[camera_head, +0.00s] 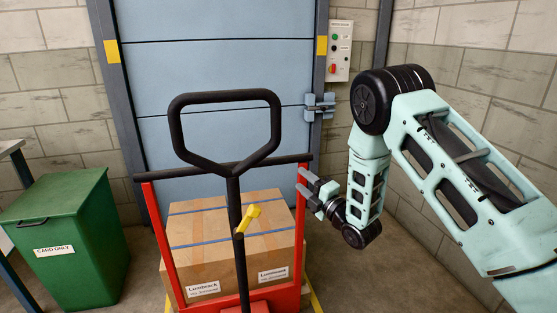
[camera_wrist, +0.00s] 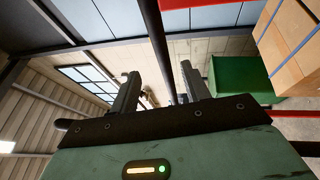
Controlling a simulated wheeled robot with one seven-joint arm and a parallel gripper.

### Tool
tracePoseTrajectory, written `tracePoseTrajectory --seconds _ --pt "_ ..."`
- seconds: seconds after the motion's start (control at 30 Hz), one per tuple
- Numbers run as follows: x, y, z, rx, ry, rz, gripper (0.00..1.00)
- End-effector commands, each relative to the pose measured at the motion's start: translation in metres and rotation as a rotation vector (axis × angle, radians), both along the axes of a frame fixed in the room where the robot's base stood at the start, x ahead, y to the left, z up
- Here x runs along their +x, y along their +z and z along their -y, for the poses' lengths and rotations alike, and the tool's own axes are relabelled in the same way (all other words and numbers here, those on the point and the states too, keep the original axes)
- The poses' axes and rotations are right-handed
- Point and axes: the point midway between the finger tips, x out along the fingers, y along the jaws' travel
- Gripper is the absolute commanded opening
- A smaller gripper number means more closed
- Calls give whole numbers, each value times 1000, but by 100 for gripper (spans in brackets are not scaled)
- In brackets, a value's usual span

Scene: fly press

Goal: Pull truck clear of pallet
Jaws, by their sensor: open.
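The truck has a black loop handle (camera_head: 225,97) on a black shaft, a black crossbar and red side posts (camera_head: 300,215). A yellow lever (camera_head: 248,217) sits on the shaft. Strapped cardboard cartons (camera_head: 195,222) stand behind the red frame. The pallet cannot be made out beneath them. My gripper (camera_head: 305,184) is open and empty beside the right red post, just below the crossbar's right end. Whether it touches the post is unclear. In the wrist view a black bar (camera_wrist: 156,35) runs between my open fingers (camera_wrist: 160,88), at a depth I cannot tell.
A green bin (camera_head: 65,240) labelled for card stands at the left, also seen in the wrist view (camera_wrist: 232,75). A blue door (camera_head: 215,60) with a latch is behind the cartons. A control box (camera_head: 340,50) hangs on the back wall. Floor shows between bin and truck.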

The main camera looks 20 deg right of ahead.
Motion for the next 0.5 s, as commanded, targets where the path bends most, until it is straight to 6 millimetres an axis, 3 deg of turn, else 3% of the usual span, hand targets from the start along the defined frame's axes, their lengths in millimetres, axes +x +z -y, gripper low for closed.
tracePoseTrajectory --seconds 0.5 --pt "93 20 -40 2 1 -1 47"
